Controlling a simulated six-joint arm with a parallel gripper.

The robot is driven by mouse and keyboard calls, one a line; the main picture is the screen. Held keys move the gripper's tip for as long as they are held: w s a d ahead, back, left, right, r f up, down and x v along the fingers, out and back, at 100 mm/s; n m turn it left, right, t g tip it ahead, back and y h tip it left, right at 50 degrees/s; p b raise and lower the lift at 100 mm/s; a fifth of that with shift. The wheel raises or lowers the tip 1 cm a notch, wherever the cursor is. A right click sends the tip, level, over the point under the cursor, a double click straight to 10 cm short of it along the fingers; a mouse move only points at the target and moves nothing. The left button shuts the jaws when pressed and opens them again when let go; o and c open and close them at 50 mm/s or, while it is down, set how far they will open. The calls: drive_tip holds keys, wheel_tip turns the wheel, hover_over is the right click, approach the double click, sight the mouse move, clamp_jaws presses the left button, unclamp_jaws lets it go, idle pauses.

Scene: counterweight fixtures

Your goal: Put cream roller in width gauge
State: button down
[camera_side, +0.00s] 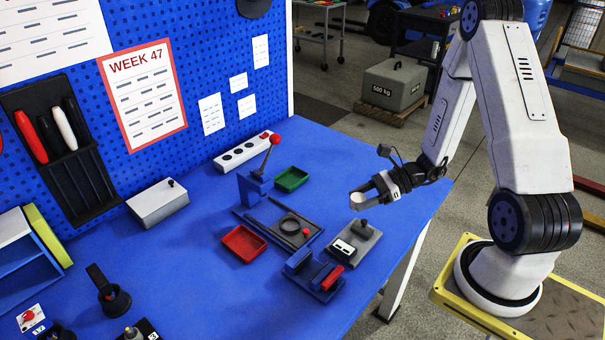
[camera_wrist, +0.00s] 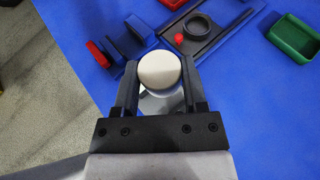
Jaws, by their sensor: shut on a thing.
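The cream roller (camera_wrist: 160,70) shows its round pale end in the wrist view, between the two dark fingers of my gripper (camera_wrist: 159,82). My gripper is shut on it and holds it above the blue table; it also shows in the side view (camera_side: 371,190). No label names the width gauge. The blue fixture (camera_side: 313,275) with upright blocks, a gap and a red part could be it, but I cannot be sure. In the wrist view this fixture (camera_wrist: 130,42) lies ahead and left of the roller. Its gap looks empty.
A dark railed plate (camera_side: 262,222) carries a ring and red knob. A grey block (camera_side: 368,237) with a black knob stands near my gripper. A red tray (camera_side: 244,244), a green tray (camera_side: 291,179) and a red-knobbed lever (camera_side: 268,160) stand further off. The table's right edge is close.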

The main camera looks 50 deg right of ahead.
idle(0.4)
drive_tip(key=shift+w+a+r, duration=0.15)
drive_tip(key=shift+w, duration=0.25)
drive_tip(key=shift+w+a+r, duration=0.15)
drive_tip(key=shift+w, duration=0.2)
drive_tip(key=w+a+r+m+t+h, duration=0.3)
drive_tip(key=w+a+r, duration=0.4)
drive_tip(key=w, duration=0.4)
drive_tip(key=shift+a+r+m+h, duration=0.3)
drive_tip(key=shift+a+m+h, duration=0.3)
drive_tip(key=shift+a+m, duration=0.2)
drive_tip(key=shift+w, duration=0.1)
wheel_tip(320, 180, up, 10)
drive_tip(key=w+m+t+h, duration=0.1)
drive_tip(key=w+m+h, duration=0.1)
drive_tip(key=shift+r+t+h, duration=0.15)
drive_tip(key=shift+t+h, duration=0.15)
